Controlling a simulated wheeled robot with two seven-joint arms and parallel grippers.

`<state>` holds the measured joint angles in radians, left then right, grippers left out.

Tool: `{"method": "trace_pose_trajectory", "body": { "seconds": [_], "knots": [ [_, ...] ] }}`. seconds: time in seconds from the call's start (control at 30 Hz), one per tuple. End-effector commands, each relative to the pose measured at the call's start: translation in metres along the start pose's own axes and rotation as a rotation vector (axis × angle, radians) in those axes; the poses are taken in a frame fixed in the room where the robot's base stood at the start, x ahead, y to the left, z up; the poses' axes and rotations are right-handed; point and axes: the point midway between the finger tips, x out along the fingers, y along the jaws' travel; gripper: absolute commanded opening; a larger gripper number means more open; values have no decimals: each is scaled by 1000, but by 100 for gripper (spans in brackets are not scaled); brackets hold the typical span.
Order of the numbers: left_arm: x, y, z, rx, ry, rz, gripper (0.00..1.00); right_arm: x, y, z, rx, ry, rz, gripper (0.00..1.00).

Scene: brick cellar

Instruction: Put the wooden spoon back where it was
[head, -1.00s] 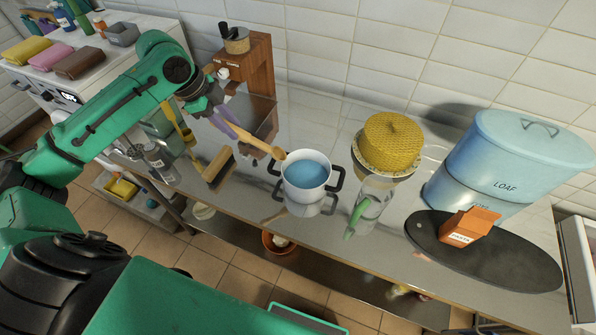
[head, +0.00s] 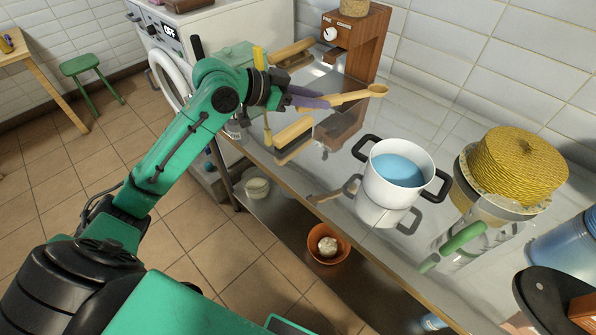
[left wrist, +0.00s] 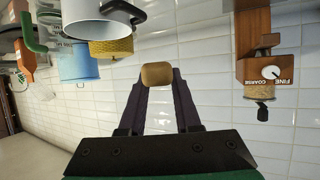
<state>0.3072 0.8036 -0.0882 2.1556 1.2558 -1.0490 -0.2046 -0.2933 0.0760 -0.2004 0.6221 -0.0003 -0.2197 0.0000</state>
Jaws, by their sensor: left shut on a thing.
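The wooden spoon (head: 350,98) is held in my left gripper (head: 308,100), which is shut on it. In the head view its bowl end points right, in front of the wooden grinder and clear of the white pot. In the left wrist view the light brown spoon end (left wrist: 157,75) shows between the dark fingers (left wrist: 157,92). The white pot (head: 378,188) with black handles and blue liquid stands on the shiny counter (head: 330,165), right of and nearer than the spoon. My right gripper is not in view.
A wooden brush (head: 293,138) is just below my left gripper. The wooden grinder (head: 355,50) stands against the tiled wall. A yellow woven hive-shaped thing (head: 515,168) and a green-handled glass jug (head: 478,245) are right of the pot. A white washing machine (head: 225,35) is at the back left.

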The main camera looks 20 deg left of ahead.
Motion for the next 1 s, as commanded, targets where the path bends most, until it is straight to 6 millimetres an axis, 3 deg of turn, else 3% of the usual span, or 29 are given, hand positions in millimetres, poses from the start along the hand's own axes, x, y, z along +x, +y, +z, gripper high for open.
{"method": "trace_pose_trajectory", "body": {
  "seconds": [0.03, 0.17, 0.6, 0.9, 1.0],
  "knots": [
    [5, 2, 3, -6, 25, -5, 0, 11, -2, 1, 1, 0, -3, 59],
    [12, 3, 13, -19, 39, -9, 0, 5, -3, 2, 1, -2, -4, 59],
    [63, 3, 128, -16, 35, -12, 0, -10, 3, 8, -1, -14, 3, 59],
    [85, 3, 174, -15, 35, -13, 0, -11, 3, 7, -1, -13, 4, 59],
    [87, 3, 179, -11, 35, -13, 0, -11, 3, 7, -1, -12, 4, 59]
  ]
}}
